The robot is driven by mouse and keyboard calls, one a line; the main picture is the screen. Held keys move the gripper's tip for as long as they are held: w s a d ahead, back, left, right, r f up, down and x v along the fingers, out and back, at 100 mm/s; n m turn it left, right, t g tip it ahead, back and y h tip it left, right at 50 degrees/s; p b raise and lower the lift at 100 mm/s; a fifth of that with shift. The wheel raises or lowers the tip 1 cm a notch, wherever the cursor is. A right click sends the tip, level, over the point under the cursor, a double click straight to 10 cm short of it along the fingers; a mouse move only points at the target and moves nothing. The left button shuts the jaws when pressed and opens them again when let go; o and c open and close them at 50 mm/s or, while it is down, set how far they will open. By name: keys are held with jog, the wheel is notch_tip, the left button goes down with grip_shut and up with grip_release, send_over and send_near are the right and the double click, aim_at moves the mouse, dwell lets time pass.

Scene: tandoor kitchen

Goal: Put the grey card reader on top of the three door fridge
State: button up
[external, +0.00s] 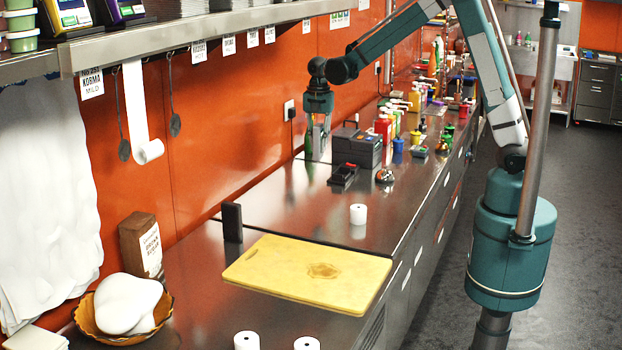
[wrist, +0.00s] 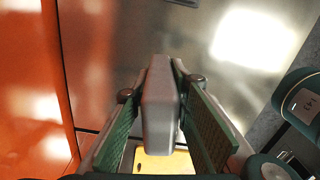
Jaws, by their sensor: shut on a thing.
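My gripper (external: 318,150) is over the back part of the steel counter, close to the orange wall. In the wrist view its two green-padded fingers are closed on both sides of a grey block-shaped thing, apparently the card reader (wrist: 158,105). Its narrow side faces the camera, so its screen and keys are hidden. In the external view the reader is mostly hidden by the fingers. The long steel counter (external: 290,195) has fronts with handles along its right side. I cannot tell which section is the three door fridge.
A dark box-like machine (external: 357,147) and a black tray (external: 343,175) stand right of my gripper. Coloured bottles (external: 383,128) crowd the counter behind. A yellow board (external: 310,270), a white roll (external: 358,213) and a dark upright block (external: 232,221) are nearer. Bare steel lies between.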

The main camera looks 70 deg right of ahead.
jog(key=w+a+n, duration=0.3)
jog(key=a+n, duration=0.5)
jog(key=a, duration=3.6)
jog(key=s+a+n, duration=0.3)
jog(key=s+a, duration=0.4)
jog(key=a, duration=0.6)
jog(key=s+a+n, duration=0.2)
jog(key=s+a, duration=0.4)
jog(key=a, duration=0.7)
jog(key=s+a+n, duration=0.3)
jog(key=s+a, duration=0.4)
jog(key=a, duration=0.6)
jog(key=shift+w+f, duration=0.15)
jog(key=shift+f, duration=1.15)
jog(key=shift+w+f, duration=0.15)
jog(key=shift+f, duration=1.1)
jog(key=shift+f, duration=0.1)
notch_tip(320, 180, down, 6)
